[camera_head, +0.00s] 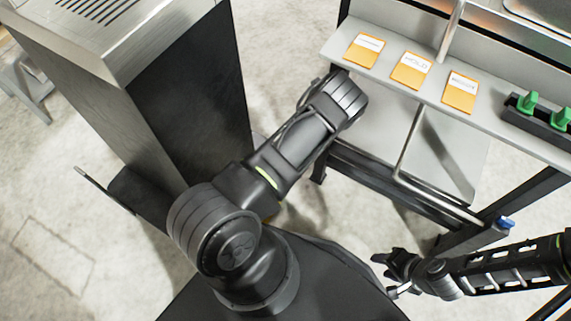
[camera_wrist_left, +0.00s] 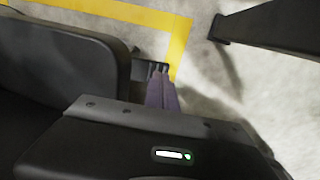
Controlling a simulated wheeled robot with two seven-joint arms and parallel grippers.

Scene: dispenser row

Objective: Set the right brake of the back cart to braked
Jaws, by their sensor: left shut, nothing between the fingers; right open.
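A cart-like frame with a grey bent bar (camera_head: 405,150) stands at the right in the head view. I cannot tell whether it is the back cart. A small blue part (camera_head: 505,223) sits near the bar's lower end; I cannot tell whether it is a brake. My left arm reaches towards the shelf edge, and its gripper is hidden in the head view. In the left wrist view my left gripper (camera_wrist_left: 160,75) is shut and empty, over the floor. My right gripper (camera_head: 384,275) is open and empty, low at the right, left of the blue part and apart from it.
A tall metal cabinet (camera_head: 195,110) stands close left of my left arm. A grey shelf (camera_head: 385,77) carries orange cards (camera_head: 411,70) and a rack with green pieces (camera_head: 530,103). A yellow floor line (camera_wrist_left: 130,13) and a dark beam (camera_wrist_left: 265,25) show in the left wrist view.

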